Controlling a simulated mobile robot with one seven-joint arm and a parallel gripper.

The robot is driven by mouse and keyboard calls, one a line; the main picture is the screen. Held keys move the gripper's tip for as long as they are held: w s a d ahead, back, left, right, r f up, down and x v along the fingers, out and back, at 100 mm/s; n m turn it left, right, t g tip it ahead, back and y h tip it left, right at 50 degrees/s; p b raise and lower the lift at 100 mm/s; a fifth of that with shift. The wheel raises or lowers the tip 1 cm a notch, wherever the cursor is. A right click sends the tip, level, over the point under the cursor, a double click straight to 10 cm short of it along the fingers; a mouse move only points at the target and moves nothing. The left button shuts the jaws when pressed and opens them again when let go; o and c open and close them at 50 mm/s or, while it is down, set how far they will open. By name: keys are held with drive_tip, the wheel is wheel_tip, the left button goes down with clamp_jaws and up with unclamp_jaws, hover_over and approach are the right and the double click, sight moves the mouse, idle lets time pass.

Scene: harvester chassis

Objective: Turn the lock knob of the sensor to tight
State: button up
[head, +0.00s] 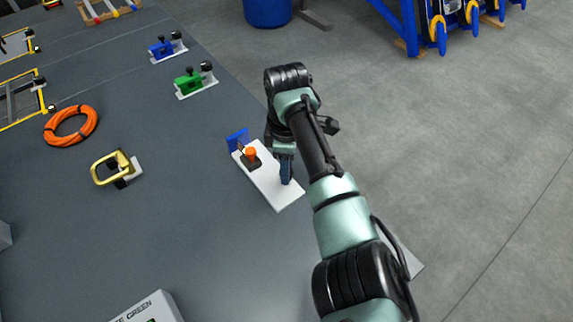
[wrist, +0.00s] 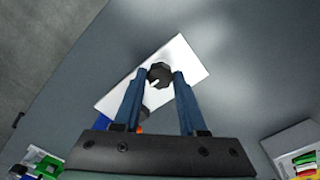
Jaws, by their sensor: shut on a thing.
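The sensor's white plate (head: 272,192) lies on the dark grey deck, with a blue bracket (head: 238,139) and an orange-topped dark part (head: 250,152) at its far left end. My gripper (head: 286,181) points down over the plate's right part. In the wrist view a dark round lock knob (wrist: 159,74) with a small white pointer mark sits on the plate (wrist: 186,54). My gripper's blue fingers (wrist: 160,76) are shut on it from both sides. In the head view the knob is hidden by the fingers.
A brass-coloured handle (head: 113,166) and an orange hose coil (head: 71,125) lie left of the plate. Green (head: 194,83) and blue (head: 166,48) units stand farther back. The deck's edge runs close to the right of the plate.

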clamp_jaws()
drive_tip(key=shift+r+m+p, duration=0.1)
drive_tip(key=shift+m+p, duration=0.25)
drive_tip(key=shift+m, duration=0.05)
drive_tip(key=m+p, duration=0.2)
drive_tip(key=m, duration=0.1)
drive_tip(key=shift+a+r+m+p, duration=0.1)
drive_tip(key=shift+m+p, duration=0.2)
drive_tip(key=shift+p, duration=0.05)
drive_tip(key=m+p, duration=0.1)
drive_tip(key=m, duration=0.2)
drive_tip(key=shift+m+p, duration=0.35)
drive_tip(key=shift+m, duration=0.05)
drive_tip(key=m+p, duration=0.1)
drive_tip(key=m, duration=0.2)
drive_tip(key=m+p, duration=0.1)
drive_tip(key=m, duration=0.5)
drive_tip(key=shift+m, duration=0.4)
drive_tip(key=m+p, duration=0.1)
drive_tip(key=m, duration=0.4)
drive_tip(key=shift+m, duration=0.4)
drive_tip(key=shift+w, duration=0.1)
